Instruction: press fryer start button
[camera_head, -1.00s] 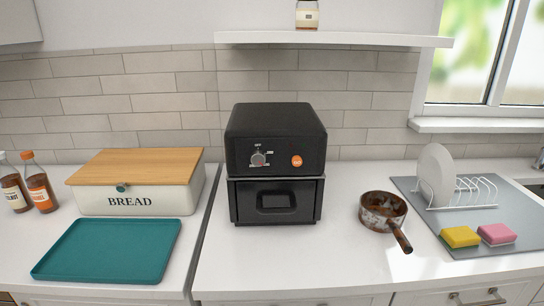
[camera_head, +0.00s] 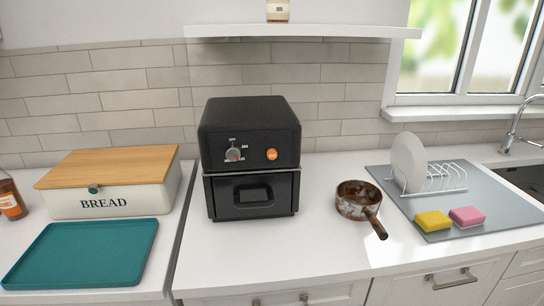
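The black fryer (camera_head: 250,125) stands on the white counter in the middle of the camera_head view, against the tiled wall. Its front panel has a grey dial (camera_head: 233,154) at the left and a round orange button (camera_head: 272,154) at the right. Below them is a closed drawer with a handle (camera_head: 253,195). Neither of my grippers shows in this view. Nothing covers the button.
A bread box (camera_head: 112,201) and a teal tray (camera_head: 82,252) are left of the fryer. A rusty pan (camera_head: 357,200) stands to its right, with a dish rack, plate (camera_head: 408,162) and sponges (camera_head: 433,221) beyond. The counter in front of the fryer (camera_head: 255,250) is clear.

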